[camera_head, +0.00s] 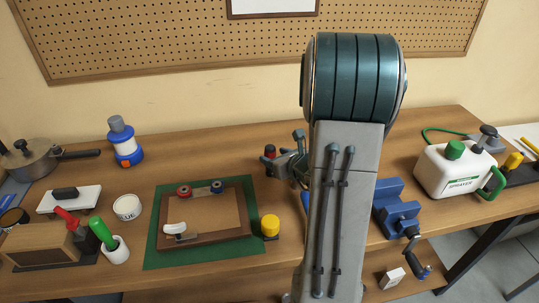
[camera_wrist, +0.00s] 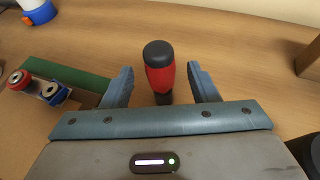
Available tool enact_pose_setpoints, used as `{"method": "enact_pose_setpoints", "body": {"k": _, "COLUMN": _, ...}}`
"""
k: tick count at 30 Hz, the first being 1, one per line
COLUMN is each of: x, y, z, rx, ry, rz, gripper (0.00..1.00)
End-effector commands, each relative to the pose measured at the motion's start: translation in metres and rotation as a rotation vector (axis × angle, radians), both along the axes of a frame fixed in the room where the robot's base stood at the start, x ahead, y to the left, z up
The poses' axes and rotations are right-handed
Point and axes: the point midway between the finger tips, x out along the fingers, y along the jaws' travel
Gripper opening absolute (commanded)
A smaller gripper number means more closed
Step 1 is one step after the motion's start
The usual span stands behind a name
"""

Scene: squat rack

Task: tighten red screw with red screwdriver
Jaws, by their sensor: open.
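A red handle with a black cap, seemingly the red screwdriver (camera_wrist: 159,76), stands between my gripper's fingers (camera_wrist: 163,78) in the wrist view. The fingers are open, one on each side, with visible gaps to the handle. Its lower end is hidden by my gripper. In the head view the red handle (camera_head: 269,151) shows beside my gripper (camera_head: 284,163), partly covered by it. A red ring-shaped screw head (camera_head: 184,191) sits at the back left of the brown board; it also shows in the wrist view (camera_wrist: 19,79).
The board lies on a green mat (camera_head: 157,252), with a blue screw (camera_head: 217,186) beside the red one. A yellow-topped item (camera_head: 270,226) stands at the mat's right. A blue vise (camera_head: 395,208) and white sprayer (camera_head: 452,170) stand right. Another red-handled tool (camera_head: 66,216) is left.

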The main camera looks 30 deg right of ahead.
Motion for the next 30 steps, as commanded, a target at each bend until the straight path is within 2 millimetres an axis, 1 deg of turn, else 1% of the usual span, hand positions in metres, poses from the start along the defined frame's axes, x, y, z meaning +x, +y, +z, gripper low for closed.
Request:
{"method": "enact_pose_setpoints", "body": {"k": 5, "x": 0.01, "y": 0.001, "z": -0.003, "rx": 0.001, "ry": 0.001, "rz": 0.001, "gripper": 0.54}}
{"method": "enact_pose_setpoints", "body": {"k": 12, "x": 0.038, "y": 0.005, "z": -0.013, "rx": 0.001, "ry": 0.001, "rz": 0.002, "gripper": 0.54}}
{"method": "enact_pose_setpoints", "body": {"k": 15, "x": 0.045, "y": 0.006, "z": -0.017, "rx": 0.0, "ry": 0.001, "rz": 0.001, "gripper": 0.54}}
{"method": "enact_pose_setpoints", "body": {"k": 18, "x": 0.049, "y": 0.005, "z": -0.019, "rx": 0.001, "ry": 0.0, "rz": 0.0, "gripper": 0.54}}
{"method": "enact_pose_setpoints", "body": {"k": 24, "x": 0.049, "y": 0.006, "z": -0.019, "rx": 0.0, "ry": -0.001, "rz": -0.001, "gripper": 0.54}}
{"method": "enact_pose_setpoints", "body": {"k": 25, "x": 0.049, "y": 0.006, "z": -0.019, "rx": 0.0, "ry": -0.001, "rz": -0.001, "gripper": 0.51}}
{"method": "enact_pose_setpoints", "body": {"k": 26, "x": 0.049, "y": 0.006, "z": -0.019, "rx": 0.0, "ry": -0.001, "rz": 0.0, "gripper": 0.43}}
{"method": "enact_pose_setpoints", "body": {"k": 27, "x": 0.049, "y": 0.006, "z": -0.019, "rx": 0.0, "ry": -0.001, "rz": 0.0, "gripper": 0.32}}
{"method": "enact_pose_setpoints", "body": {"k": 30, "x": 0.049, "y": 0.006, "z": -0.019, "rx": 0.0, "ry": -0.001, "rz": 0.0, "gripper": 0.05}}
